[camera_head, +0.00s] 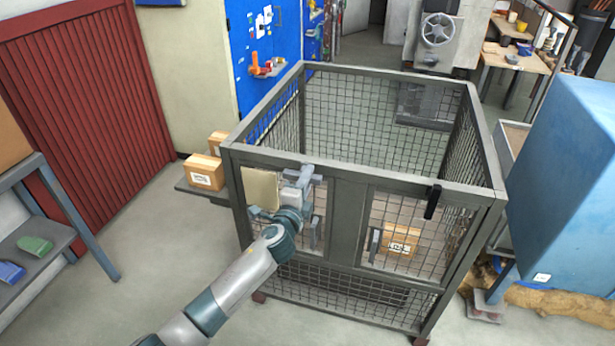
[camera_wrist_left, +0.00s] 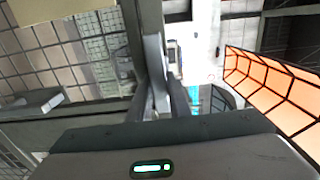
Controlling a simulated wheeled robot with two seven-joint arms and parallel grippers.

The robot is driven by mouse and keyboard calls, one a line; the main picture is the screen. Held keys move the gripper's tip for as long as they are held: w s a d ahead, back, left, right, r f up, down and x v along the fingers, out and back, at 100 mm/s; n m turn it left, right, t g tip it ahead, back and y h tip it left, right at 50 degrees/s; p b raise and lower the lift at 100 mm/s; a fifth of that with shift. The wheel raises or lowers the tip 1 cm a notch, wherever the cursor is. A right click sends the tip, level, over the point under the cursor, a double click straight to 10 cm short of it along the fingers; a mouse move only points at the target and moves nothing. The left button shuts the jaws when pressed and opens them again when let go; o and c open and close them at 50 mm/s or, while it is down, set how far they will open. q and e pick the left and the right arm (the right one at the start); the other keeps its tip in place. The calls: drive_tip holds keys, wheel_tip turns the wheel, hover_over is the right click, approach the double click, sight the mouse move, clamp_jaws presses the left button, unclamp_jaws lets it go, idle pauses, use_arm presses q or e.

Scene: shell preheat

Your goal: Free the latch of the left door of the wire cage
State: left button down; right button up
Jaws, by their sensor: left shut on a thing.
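The wire cage (camera_head: 400,184) stands in the middle of the head view, with a grey frame and an open top. Its left door (camera_head: 318,208) is at the front, largely covered by my left arm. My left gripper (camera_head: 303,178) is at the top of this door, by the front rail, shut on the latch, which is mostly hidden by the jaws. In the left wrist view my left fingers (camera_wrist_left: 162,92) close around a narrow grey piece beside an upright bar. The right door (camera_head: 415,225) appears shut, with a black latch (camera_head: 432,202) at its top rail. My right gripper is out of view.
A tan panel (camera_head: 260,189) sits at the left door's upper left. A cardboard box (camera_head: 402,240) is inside behind the right door. Boxes (camera_head: 204,173) stand on a ledge at the cage's left. A blue cabinet (camera_head: 565,190) is close on the right. Floor in front-left is clear.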

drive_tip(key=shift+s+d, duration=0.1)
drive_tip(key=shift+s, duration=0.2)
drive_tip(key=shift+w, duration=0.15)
use_arm(q)
drive_tip(key=c, duration=1.7)
unclamp_jaws()
drive_tip(key=shift+o, duration=0.3)
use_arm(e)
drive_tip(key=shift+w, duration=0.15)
use_arm(q)
drive_tip(key=shift+s, duration=0.1)
